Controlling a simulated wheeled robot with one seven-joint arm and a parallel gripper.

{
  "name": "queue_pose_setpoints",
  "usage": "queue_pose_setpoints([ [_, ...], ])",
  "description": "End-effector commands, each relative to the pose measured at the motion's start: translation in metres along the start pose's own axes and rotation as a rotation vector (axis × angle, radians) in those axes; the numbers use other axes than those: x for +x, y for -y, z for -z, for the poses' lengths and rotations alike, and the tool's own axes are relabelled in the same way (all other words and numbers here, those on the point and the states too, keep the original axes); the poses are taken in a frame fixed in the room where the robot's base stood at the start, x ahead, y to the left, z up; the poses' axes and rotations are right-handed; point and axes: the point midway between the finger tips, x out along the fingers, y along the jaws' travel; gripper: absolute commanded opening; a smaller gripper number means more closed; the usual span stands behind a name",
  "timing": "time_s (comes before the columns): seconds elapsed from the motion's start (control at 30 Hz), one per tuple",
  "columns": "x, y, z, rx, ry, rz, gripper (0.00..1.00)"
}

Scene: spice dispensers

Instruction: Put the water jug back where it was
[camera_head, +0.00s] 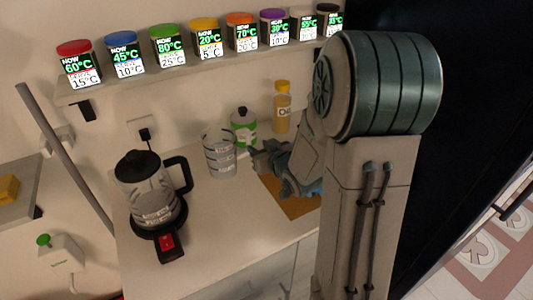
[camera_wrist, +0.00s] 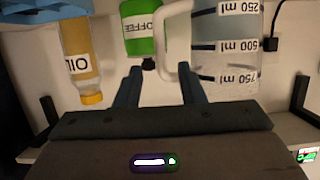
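The water jug (camera_head: 220,158) is clear with dark measuring lines and stands on the counter between the kettle and my arm. In the wrist view the jug (camera_wrist: 226,45) appears upside down, with ml marks. Its white handle (camera_wrist: 170,45) points toward my gripper. My gripper (camera_wrist: 160,72) is open, its two dark fingers apart. The handle's curve shows between and just beyond the fingertips; I cannot tell whether they touch it. In the head view my gripper (camera_head: 258,158) is just right of the jug, partly hidden by my arm.
A black kettle (camera_head: 152,190) stands left on the counter. A green-and-white coffee jar (camera_head: 244,128) and a yellow oil bottle (camera_head: 282,108) stand behind my gripper. A wooden board (camera_head: 290,205) lies below it. A wall shelf (camera_head: 130,84) holds several lit spice dispensers.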

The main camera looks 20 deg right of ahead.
Motion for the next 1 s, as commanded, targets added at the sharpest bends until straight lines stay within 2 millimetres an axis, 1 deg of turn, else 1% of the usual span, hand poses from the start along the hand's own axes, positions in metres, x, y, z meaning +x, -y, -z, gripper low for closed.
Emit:
queue_pose_setpoints([
  [0.03,-0.01,0.0,0.0,-0.001,-0.002,-0.002,0.36],
  [0.07,-0.015,0.0,-0.001,-0.001,-0.001,-0.001,0.36],
  [0.4,-0.035,0.001,-0.001,-0.001,-0.002,0.002,0.36],
  [0.63,-0.042,0.0,0.0,-0.005,0.014,-0.012,0.36],
  [0.83,-0.052,-0.007,-0.004,-0.026,0.132,-0.106,0.36],
  [1.0,-0.072,-0.011,-0.013,-0.023,0.286,-0.201,0.36],
])
